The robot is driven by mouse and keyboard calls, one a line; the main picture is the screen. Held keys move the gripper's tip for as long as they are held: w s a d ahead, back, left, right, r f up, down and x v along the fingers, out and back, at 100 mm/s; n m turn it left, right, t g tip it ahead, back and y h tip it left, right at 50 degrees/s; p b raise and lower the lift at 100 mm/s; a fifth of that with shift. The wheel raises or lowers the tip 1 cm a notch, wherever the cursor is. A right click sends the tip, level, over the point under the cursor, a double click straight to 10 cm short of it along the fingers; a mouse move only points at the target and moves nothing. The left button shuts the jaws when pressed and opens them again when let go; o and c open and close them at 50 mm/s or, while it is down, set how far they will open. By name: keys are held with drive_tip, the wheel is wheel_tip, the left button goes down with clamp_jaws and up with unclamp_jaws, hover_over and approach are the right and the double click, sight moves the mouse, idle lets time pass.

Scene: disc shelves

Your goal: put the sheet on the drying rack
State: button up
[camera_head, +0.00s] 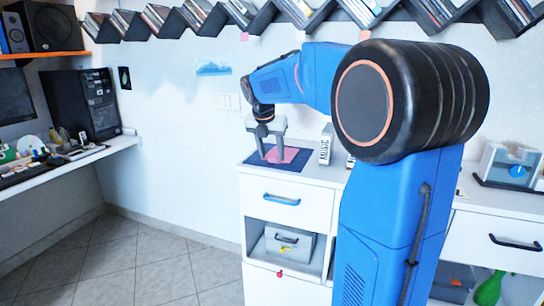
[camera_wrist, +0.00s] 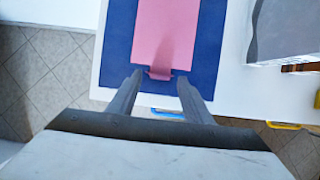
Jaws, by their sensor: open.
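A pink sheet (camera_head: 289,155) lies on a dark blue mat (camera_head: 296,166) on top of the white cabinet. In the wrist view the pink sheet (camera_wrist: 165,30) has a small raised tab or bent edge at its near end, and blue mat (camera_wrist: 117,45) shows around it. My gripper (camera_head: 270,154) is above the mat, pointing down. In the wrist view my gripper (camera_wrist: 159,76) is open, its fingers on either side of the tab; I cannot tell whether they touch it. I cannot make out a drying rack for certain.
A white box with lettering (camera_head: 326,145) stands right of the mat. A clear holder with a blue disc (camera_head: 515,168) stands on the right-hand cabinet. Slanted disc shelves (camera_head: 203,17) run along the wall above. A desk with a computer tower (camera_head: 82,103) is at left. Tiled floor is clear.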

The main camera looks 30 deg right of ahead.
drive_tip(key=v, duration=1)
drive_tip(key=shift+r, duration=0.3)
drive_tip(key=shift+s+a, duration=0.1)
drive_tip(key=shift+s, duration=0.05)
